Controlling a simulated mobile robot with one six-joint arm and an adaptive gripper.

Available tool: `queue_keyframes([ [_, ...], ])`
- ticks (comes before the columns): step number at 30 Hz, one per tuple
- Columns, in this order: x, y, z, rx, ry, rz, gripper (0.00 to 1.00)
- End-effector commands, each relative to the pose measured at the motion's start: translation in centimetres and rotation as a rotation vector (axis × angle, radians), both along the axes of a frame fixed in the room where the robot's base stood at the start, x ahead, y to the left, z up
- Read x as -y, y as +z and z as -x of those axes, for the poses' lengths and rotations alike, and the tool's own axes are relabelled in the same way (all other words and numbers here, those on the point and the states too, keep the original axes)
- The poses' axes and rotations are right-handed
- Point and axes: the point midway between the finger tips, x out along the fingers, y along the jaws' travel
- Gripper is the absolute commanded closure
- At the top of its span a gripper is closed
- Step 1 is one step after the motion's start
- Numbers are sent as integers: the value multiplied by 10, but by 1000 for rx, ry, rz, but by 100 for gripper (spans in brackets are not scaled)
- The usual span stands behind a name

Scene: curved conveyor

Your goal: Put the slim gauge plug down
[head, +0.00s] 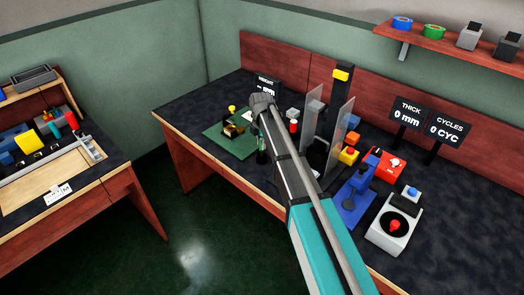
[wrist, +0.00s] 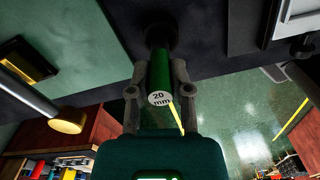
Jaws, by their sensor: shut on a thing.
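The slim gauge plug (wrist: 159,68) is a green cylinder in the wrist view, with a pale end face marked "20 mm" turned to the camera. My gripper (wrist: 160,84) is shut on it, one finger on each side. Its far end points at a dark round shape on the dark surface; I cannot tell whether they touch. In the head view my gripper (head: 262,142) is over the near part of the bench, right of the green mat, and the plug is mostly hidden there.
The green mat (head: 214,138) carries a gold-and-black item (head: 233,130). Right of my arm stand clear upright panels (head: 338,135), a blue press (head: 356,196), a red box (head: 385,164) and a white-and-black device (head: 396,222). A second bench (head: 102,178) stands at left, across open floor.

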Motion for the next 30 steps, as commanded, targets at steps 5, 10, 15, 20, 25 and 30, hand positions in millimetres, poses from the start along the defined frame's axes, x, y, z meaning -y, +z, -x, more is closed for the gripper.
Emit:
queue_keyframes([
  [5, 0, -20, 1, 0, -1, 0, 100],
  [10, 1, -27, 1, 0, -1, 0, 100],
  [15, 1, -26, 1, 0, -2, 0, 100],
  [20, 1, -26, 1, 0, -2, 0, 100],
  [25, 1, -30, 1, 0, -2, 0, 100],
  [30, 1, -29, 1, 0, -2, 0, 51],
])
